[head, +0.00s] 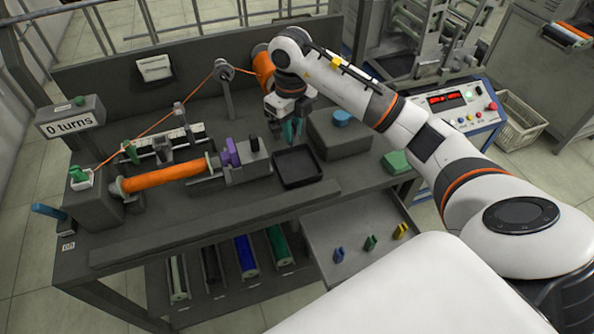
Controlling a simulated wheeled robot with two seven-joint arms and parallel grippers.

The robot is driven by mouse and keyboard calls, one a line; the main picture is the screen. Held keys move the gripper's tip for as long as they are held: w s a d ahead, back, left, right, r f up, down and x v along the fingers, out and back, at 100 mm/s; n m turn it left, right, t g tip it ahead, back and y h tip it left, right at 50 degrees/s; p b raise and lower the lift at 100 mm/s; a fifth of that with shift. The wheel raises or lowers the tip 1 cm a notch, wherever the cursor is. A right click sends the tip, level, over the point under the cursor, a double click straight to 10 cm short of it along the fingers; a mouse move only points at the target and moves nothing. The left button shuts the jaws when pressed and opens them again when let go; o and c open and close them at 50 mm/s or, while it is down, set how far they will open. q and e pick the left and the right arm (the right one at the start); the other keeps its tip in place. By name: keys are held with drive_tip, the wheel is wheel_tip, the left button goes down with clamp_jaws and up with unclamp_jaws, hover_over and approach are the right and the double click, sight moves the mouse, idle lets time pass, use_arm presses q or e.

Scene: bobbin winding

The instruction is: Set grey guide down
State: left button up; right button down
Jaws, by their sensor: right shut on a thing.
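My right gripper (291,130) comes in from the right and points down over the back edge of a small black tray (299,182). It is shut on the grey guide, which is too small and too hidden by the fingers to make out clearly. The tray stands on the grey bench and looks empty. A blue guide (339,255), a green guide (371,242) and a yellow guide (401,231) stand on the lower right shelf. My left gripper is out of view.
The winder holds an orange-wound bobbin (165,176) left of the tray, with orange thread running up to a post (224,85). A purple part (231,152) stands beside the tray. A grey block (340,139) stands close right of the gripper. The sign (70,124) reads "0 turns".

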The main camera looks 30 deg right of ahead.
drive_tip(key=f+m, duration=0.1)
drive_tip(key=f, duration=0.2)
drive_tip(key=d+f+m, duration=0.1)
drive_tip(key=f+m, duration=0.1)
drive_tip(key=f, duration=0.2)
drive_tip(key=w+d+f+m, duration=0.1)
drive_tip(key=f+m, duration=0.1)
drive_tip(key=f, duration=0.2)
drive_tip(key=shift+p, duration=0.35)
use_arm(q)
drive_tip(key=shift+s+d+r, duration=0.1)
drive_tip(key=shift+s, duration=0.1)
use_arm(e)
drive_tip(key=shift+f, duration=0.1)
drive_tip(key=shift+f, duration=0.1)
drive_tip(key=c, duration=1.3)
unclamp_jaws()
